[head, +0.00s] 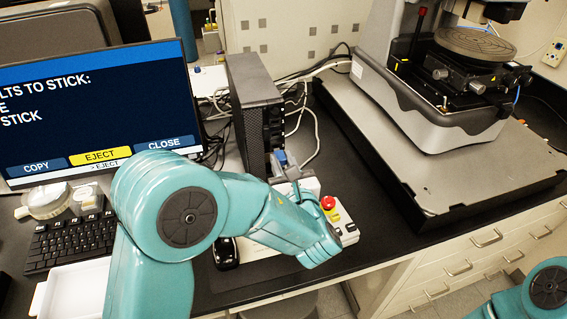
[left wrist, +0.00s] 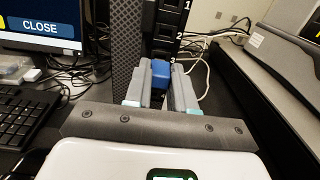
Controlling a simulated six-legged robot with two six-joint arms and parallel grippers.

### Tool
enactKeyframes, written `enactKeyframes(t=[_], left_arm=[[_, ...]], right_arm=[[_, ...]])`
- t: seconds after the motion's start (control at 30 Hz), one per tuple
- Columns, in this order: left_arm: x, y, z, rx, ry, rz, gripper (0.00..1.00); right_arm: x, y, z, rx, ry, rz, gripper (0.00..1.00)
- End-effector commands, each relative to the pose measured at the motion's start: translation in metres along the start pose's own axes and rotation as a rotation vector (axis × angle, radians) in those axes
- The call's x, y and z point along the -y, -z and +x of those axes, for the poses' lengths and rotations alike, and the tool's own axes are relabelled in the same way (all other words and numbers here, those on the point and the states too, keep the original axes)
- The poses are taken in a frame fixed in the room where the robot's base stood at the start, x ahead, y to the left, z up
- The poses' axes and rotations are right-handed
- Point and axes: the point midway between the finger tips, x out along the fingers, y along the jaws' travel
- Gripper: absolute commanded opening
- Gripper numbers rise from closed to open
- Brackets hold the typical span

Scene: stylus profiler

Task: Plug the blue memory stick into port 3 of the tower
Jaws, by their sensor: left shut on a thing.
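The dark tower (head: 252,90) stands beside the monitor, its port side facing right in the head view. In the left wrist view the tower's port strip (left wrist: 172,30) shows labels 1, 2 and 3 from top to bottom. My left gripper (left wrist: 158,88) is shut on the blue memory stick (left wrist: 160,72), at about the height of label 3. The stick also shows as a small blue patch in the head view (head: 280,157), close against the tower. The stick's far end and port 3's opening are hidden, so I cannot tell whether it is inserted. My right gripper is out of view.
The monitor (head: 90,100) shows COPY, a yellow EJECT and CLOSE. A keyboard (head: 70,240), a mouse (head: 226,254) and a control box with a red button (head: 328,202) sit nearby. Cables (head: 308,125) run beside the tower. The profiler (head: 430,90) stands at right.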

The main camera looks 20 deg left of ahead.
Motion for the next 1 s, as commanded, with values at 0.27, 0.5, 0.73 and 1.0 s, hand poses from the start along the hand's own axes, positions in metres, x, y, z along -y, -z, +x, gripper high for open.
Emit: enactKeyframes(t=[0.27, 0.5, 0.73, 1.0], left_arm=[[0.000, 0.000, 0.000, 0.000, 0.000, 0.000, 0.00], [0.000, 0.000, 0.004, 0.000, 0.000, -0.001, 0.00], [0.000, 0.000, 0.011, 0.001, -0.001, 0.000, 0.00], [0.000, 0.000, 0.018, 0.000, -0.001, 0.000, 0.00]], right_arm=[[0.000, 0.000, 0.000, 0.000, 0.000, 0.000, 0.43], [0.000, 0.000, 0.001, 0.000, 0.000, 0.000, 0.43], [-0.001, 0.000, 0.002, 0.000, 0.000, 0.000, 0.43], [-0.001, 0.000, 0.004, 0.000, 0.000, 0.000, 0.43]])
